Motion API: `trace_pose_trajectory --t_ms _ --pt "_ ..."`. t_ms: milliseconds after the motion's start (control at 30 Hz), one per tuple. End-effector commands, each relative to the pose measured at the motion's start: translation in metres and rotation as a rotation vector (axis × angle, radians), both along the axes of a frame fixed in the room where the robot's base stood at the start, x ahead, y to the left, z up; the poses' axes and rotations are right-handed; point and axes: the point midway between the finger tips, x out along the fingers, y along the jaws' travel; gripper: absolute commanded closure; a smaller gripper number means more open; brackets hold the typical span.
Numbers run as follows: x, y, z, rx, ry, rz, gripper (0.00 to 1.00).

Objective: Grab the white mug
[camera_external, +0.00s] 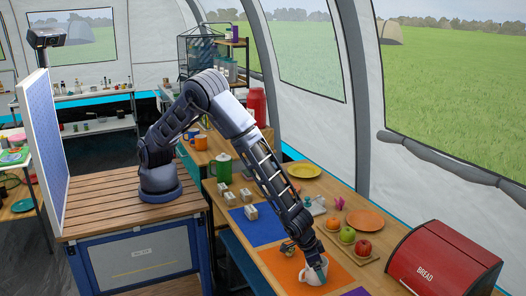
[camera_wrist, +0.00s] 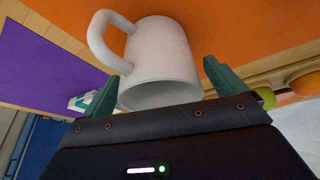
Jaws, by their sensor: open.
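The white mug (camera_external: 313,274) stands on the orange mat (camera_external: 283,268) near the front of the table in the external view. In the wrist view the white mug (camera_wrist: 160,55) shows large, with its handle to the left and its open rim toward my gripper. My gripper (camera_external: 308,259) reaches down over the mug from above. In the wrist view my gripper (camera_wrist: 162,85) has its two green fingers apart, one on each side of the mug's rim. I cannot tell whether either finger touches the mug.
A wooden tray (camera_external: 327,236) with apples stands just behind the mug. A red bread box (camera_external: 436,262) stands to the right.

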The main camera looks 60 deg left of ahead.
Motion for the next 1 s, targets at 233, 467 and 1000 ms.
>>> trace_pose_trajectory --t_ms 233,467,1000 --pt "0.0 0.0 0.0 0.0 0.0 0.0 0.37" --pt "0.0 0.0 0.0 0.0 0.0 0.0 0.54" --pt "-0.001 -0.001 0.068 -0.003 -0.001 -0.001 0.54"
